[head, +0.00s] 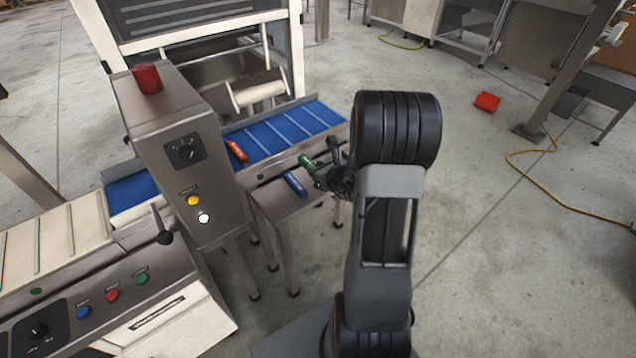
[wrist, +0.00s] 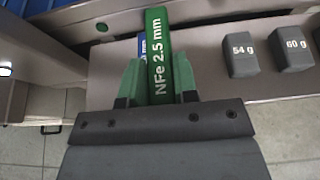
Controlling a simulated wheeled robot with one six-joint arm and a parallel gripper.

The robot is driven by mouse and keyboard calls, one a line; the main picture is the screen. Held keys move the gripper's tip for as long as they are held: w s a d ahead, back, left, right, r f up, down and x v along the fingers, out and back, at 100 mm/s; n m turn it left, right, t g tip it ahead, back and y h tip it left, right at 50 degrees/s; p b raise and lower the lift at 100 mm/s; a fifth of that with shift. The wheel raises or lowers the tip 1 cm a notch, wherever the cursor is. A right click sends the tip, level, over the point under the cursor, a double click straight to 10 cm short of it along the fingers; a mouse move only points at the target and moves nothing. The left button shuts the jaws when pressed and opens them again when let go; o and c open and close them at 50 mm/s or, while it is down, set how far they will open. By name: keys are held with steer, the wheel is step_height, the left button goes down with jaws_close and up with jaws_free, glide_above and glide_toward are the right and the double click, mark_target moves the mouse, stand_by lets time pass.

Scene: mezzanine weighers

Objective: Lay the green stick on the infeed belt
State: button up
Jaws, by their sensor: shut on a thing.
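The green stick (wrist: 158,50), marked "NFe 2.5 mm", is between the green-tipped fingers of my gripper (wrist: 159,80) in the wrist view. My gripper is shut on it. In the head view the green stick (head: 306,160) shows at the end of my gripper (head: 319,173), over the steel shelf (head: 266,203) beside the belt. Part of it is hidden by the fingers. The blue infeed belt (head: 285,128) with pale cross bars runs behind the shelf. A red stick (head: 237,150) lies on the belt, towards the control box.
A blue stick (head: 295,184) lies on the shelf, partly behind the green one in the wrist view. Weights marked 54 g (wrist: 240,55) and 60 g (wrist: 292,53) stand there too. A steel control box (head: 180,140) rises left. The belt's right part looks clear.

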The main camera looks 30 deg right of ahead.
steer(key=w+f, duration=0.1)
steer(key=w+d+f+b, duration=0.1)
steer(key=f, duration=0.1)
steer(key=w+d+f+b, duration=0.1)
steer(key=f, duration=0.1)
steer(key=shift+w+d+f, duration=0.1)
steer(key=shift+w+f, duration=0.05)
steer(key=shift+w, duration=0.1)
steer(key=shift+w+d+f+b, duration=0.1)
steer(key=shift+f+b, duration=0.4)
steer(key=shift+f, duration=0.35)
steer(key=shift+w+d+f+b, duration=0.1)
steer(key=shift+f+b, duration=0.4)
steer(key=shift+f, duration=0.35)
steer(key=shift+f, duration=0.15)
steer(key=o, duration=0.9)
steer(key=shift+o, duration=0.2)
